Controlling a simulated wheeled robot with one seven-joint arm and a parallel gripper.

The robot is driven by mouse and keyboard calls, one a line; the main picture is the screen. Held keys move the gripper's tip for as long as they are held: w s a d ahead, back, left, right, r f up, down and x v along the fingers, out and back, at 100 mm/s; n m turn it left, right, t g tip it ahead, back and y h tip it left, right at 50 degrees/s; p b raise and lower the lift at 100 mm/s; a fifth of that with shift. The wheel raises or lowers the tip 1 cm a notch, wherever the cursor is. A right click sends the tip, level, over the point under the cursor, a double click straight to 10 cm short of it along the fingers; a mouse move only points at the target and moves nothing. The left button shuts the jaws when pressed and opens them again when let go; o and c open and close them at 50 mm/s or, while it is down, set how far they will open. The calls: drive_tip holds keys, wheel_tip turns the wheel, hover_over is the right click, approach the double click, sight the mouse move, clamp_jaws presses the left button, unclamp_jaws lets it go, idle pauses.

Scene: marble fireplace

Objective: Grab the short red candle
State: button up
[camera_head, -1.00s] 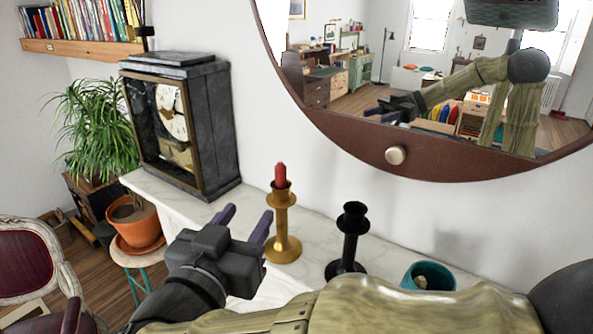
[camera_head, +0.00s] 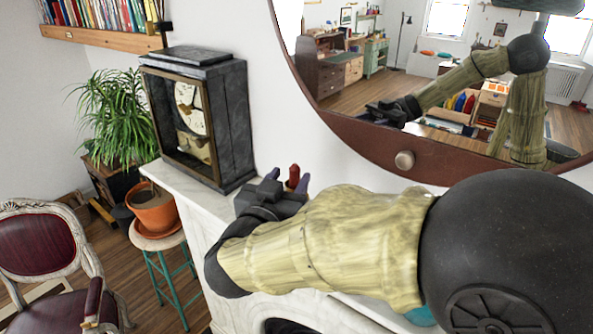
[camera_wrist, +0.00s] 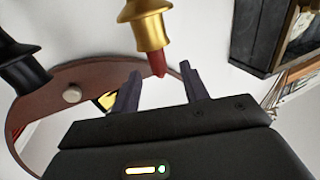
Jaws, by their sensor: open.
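The short red candle (camera_head: 293,174) shows between the fingers of my gripper (camera_head: 288,180) in the head view. In the wrist view the red candle (camera_wrist: 157,62) stands in a gold candlestick (camera_wrist: 148,22) and appears upside down. Its tip lies between the two open fingertips of my gripper (camera_wrist: 160,72), with a gap to each finger. I cannot tell whether the candle is fully within the jaws' depth. My arm hides the gold candlestick in the head view.
A black candlestick (camera_wrist: 22,65) stands beside the gold one. A dark clock (camera_head: 205,115) stands on the marble mantel (camera_head: 195,195) to the left. The round mirror (camera_head: 375,145) hangs behind. A potted plant (camera_head: 112,125) and a chair (camera_head: 45,245) are at the left.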

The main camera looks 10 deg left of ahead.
sight(293, 173)
drive_tip(key=shift+w+d, duration=0.1)
drive_tip(key=shift+w, duration=0.05)
drive_tip(key=shift+w+r+p, duration=0.2)
drive_tip(key=shift+w+p, duration=0.25)
drive_tip(key=w+p, duration=0.2)
drive_tip(key=w, duration=0.1)
drive_tip(key=shift+w+d+r, duration=0.1)
drive_tip(key=shift+w+d, duration=0.05)
drive_tip(key=shift+d, duration=0.05)
drive_tip(key=shift+w+f, duration=0.2)
drive_tip(key=shift+w, duration=0.35)
drive_tip(key=shift+s, duration=0.1)
drive_tip(key=shift+c, duration=0.3)
clamp_jaws()
